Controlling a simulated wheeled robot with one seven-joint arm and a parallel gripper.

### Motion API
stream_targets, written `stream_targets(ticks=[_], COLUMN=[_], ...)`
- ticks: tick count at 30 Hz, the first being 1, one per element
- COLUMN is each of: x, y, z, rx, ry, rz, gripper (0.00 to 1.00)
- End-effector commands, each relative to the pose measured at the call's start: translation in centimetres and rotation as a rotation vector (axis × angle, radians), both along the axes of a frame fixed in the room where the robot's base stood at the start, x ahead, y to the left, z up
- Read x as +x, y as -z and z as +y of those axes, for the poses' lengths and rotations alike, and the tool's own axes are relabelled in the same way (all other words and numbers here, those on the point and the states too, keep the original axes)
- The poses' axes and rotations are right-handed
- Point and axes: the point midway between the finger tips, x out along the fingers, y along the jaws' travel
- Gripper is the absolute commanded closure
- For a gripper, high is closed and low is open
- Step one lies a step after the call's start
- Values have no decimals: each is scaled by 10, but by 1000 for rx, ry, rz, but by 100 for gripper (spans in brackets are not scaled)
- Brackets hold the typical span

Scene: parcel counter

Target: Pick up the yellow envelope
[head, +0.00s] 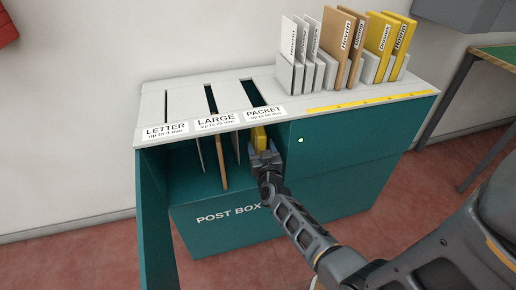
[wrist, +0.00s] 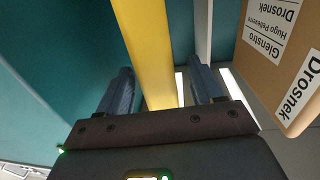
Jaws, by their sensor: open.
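A yellow envelope (head: 259,137) stands on edge inside the post box under the PACKET slot. In the wrist view the yellow envelope (wrist: 152,50) runs between the two fingers of my gripper (wrist: 164,80). The jaws are open, one finger on each side of it, with gaps visible. In the head view my gripper (head: 264,158) reaches into the open front of the box and hides the envelope's lower part. Other yellow envelopes (head: 401,37) stand upright at the right of the rack on top.
The teal post box (head: 225,228) has LETTER, LARGE and PACKET slots. A brown envelope (head: 219,160) stands in the compartment beside mine; a labelled brown one (wrist: 285,60) shows close at right in the wrist view. A teal wall (wrist: 60,60) is at left.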

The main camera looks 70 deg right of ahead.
Motion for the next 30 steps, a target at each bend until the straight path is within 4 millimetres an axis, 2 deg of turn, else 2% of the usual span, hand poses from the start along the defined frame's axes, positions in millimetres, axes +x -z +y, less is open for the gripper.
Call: stream_targets(ticks=[6, 16, 30], x=[16, 21, 21], y=[-1, -3, -3], z=[-26, -32, -32], rx=[0, 0, 0], ry=[0, -1, -1], rz=[-2, -1, -1], gripper=[34, 34, 78])
